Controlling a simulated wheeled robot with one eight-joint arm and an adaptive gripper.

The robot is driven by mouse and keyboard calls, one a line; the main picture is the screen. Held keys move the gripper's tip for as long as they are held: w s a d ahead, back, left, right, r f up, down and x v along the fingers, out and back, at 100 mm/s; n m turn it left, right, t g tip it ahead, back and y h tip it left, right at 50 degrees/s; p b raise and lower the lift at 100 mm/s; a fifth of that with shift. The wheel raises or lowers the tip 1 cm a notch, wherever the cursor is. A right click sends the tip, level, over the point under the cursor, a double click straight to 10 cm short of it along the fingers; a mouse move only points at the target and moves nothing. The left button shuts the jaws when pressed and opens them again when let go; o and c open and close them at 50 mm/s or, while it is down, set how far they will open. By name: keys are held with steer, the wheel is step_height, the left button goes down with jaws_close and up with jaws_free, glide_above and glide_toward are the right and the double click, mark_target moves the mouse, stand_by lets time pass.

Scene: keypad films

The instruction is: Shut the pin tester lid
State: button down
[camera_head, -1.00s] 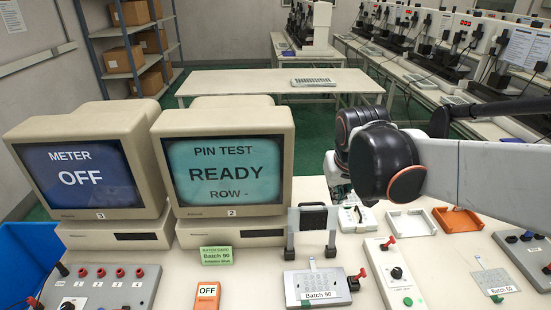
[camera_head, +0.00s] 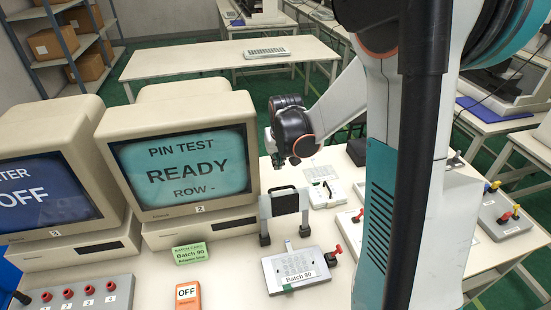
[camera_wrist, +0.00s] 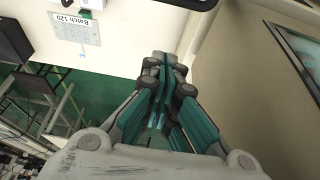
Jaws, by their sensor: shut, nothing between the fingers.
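The pin tester (camera_head: 295,268) lies on the table, with a grey plate, a "Batch 90" label and a red lever at its right. Its lid (camera_head: 285,204), a dark panel with a handle in a grey frame, stands upright behind the plate, open. My gripper (camera_wrist: 165,70) is shut and empty in the wrist view. In the head view my gripper (camera_head: 278,163) is just behind and above the lid, next to the monitor, partly hidden by my wrist. I cannot tell whether it touches anything.
The "PIN TEST READY" monitor (camera_head: 180,165) stands close at the left of my gripper. An orange "OFF" device (camera_head: 188,296) and a green "Batch 90" card (camera_head: 190,254) lie in front of it. A white device (camera_head: 325,195) stands right of the lid. A "Batch 120" film (camera_wrist: 75,28) shows in the wrist view.

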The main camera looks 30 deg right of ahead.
steer(key=f, duration=0.1)
steer(key=s+f+b, duration=0.1)
steer(key=f, duration=0.1)
steer(key=s+f+b, duration=0.1)
steer(key=f, duration=0.1)
steer(key=shift+a+f, duration=0.1)
steer(key=shift+a, duration=0.2)
stand_by(0.4)
